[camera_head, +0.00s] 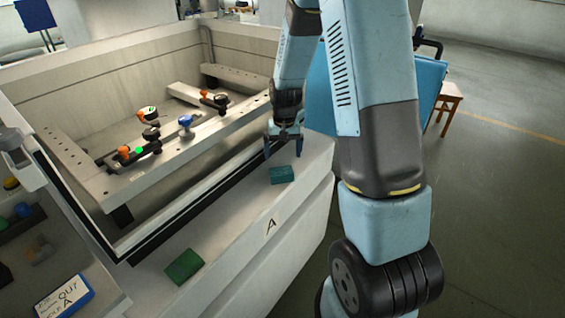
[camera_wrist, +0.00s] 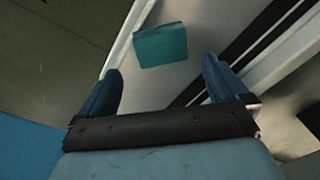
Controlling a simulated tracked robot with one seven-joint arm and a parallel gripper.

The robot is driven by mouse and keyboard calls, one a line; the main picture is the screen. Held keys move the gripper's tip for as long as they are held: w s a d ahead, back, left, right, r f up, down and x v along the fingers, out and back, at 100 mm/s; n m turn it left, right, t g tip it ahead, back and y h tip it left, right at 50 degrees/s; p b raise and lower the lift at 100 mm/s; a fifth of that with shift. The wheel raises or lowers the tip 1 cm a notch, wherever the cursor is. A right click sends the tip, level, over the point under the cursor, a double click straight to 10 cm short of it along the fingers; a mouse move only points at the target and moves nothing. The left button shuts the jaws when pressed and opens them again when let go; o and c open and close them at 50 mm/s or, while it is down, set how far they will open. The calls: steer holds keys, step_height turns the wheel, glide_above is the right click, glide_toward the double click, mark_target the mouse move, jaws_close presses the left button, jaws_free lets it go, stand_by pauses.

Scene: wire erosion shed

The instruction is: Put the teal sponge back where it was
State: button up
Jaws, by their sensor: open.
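The teal sponge (camera_head: 282,174) lies flat on the pale front ledge (camera_head: 222,232) of the machine tank, near the ledge's far right end. My gripper (camera_head: 284,150) is open and empty, pointing down just beyond the sponge and apart from it. In the wrist view the teal sponge (camera_wrist: 160,45) lies ahead of the two blue fingers of my gripper (camera_wrist: 162,88), not between them. A green sponge (camera_head: 184,267) lies on the same ledge, nearer the front left.
The tank (camera_head: 130,95) holds a fixture rail (camera_head: 180,150) with several clamps and knobs. The ledge between the sponges is clear.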

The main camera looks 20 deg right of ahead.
steer(key=s+r+t, duration=0.1)
steer(key=s+r, duration=0.3)
steer(key=r, duration=0.3)
steer(key=s+r+n+t, duration=0.1)
steer(key=s+r, duration=0.3)
steer(key=r, duration=0.4)
steer(key=s+r+t, duration=0.1)
steer(key=s+r, duration=0.3)
steer(key=r, duration=0.3)
steer(key=s+r+t, duration=0.1)
steer(key=s+r, duration=0.3)
steer(key=s, duration=0.4)
steer(key=s+r+t, duration=0.1)
steer(key=s+r, duration=0.3)
steer(key=s, duration=0.3)
steer(key=shift+s+n, duration=0.4)
